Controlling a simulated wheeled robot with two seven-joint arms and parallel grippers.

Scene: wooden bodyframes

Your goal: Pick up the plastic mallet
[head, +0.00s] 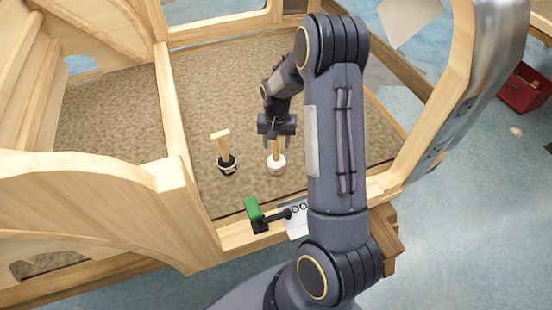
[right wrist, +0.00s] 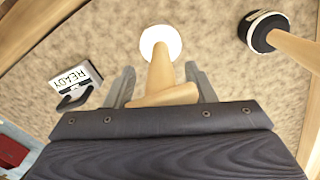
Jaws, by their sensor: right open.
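The plastic mallet, with a white round head (head: 276,165) and a pale wooden handle, stands head down on the brown carpeted floor of the wooden frame. In the right wrist view its white head (right wrist: 161,42) lies just beyond the fingers. My right gripper (head: 276,142) is above it, open, with its fingers on either side of the upper handle. In the right wrist view gaps show between the handle and both fingers (right wrist: 158,74). My left gripper is not in view.
A similar mallet with a black head (head: 227,164) stands close to the left. A green and black tool (head: 252,207) and a white card (head: 297,222) are at the frame's front rail. The card reads READY in the right wrist view (right wrist: 76,80). A red box (head: 524,90) is far right.

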